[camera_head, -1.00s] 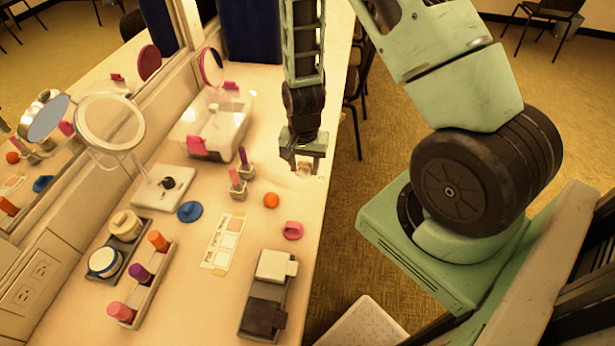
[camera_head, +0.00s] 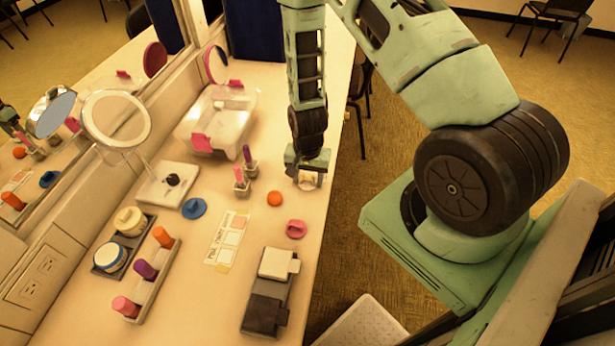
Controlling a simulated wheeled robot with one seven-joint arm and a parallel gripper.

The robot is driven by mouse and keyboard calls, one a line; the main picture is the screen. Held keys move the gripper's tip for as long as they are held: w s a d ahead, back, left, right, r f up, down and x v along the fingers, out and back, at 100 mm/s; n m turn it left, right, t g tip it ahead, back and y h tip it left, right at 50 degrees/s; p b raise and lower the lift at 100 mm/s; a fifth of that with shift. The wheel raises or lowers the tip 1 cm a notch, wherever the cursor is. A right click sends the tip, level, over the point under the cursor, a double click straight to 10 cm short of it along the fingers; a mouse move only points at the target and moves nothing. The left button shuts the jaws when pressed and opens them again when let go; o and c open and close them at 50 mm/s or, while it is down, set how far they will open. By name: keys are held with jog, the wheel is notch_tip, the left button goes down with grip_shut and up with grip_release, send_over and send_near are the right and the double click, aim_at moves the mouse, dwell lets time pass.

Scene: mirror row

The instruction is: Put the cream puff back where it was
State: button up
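My gripper (camera_head: 308,180) points down near the table's right edge, beyond the orange puff. A small cream-coloured thing (camera_head: 308,183), which looks like the cream puff, shows between its fingers at table height. The fingers stand on either side of it and hide part of it. I cannot tell whether they press on it or are just around it. An orange round puff (camera_head: 274,199) and a pink puff (camera_head: 296,229) lie on the table nearer to me. A paper card (camera_head: 226,240) with writing and coloured squares lies to their left.
A rack (camera_head: 150,285) holds coloured tubes; a dark tray (camera_head: 104,262) holds two round jars.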

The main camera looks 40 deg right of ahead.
aim_at(307, 177)
jog(key=shift+o, duration=0.9)
jog(key=shift+r, duration=0.1)
jog(key=shift+r, duration=0.2)
notch_tip(307, 177, up, 11)
jog(key=b, duration=0.1)
jog(key=s+a+r+n+y, duration=0.1)
jog(key=s+a+r+n, duration=0.3)
jog(key=a+r+n, duration=0.65)
jog(key=s+a+r+n, duration=0.7)
jog(key=s+a+r, duration=0.1)
jog(key=s+a, duration=0.4)
jog(key=shift+s+r+n, duration=0.25)
jog(key=shift+s+n, duration=0.1)
jog(key=shift+s, duration=0.55)
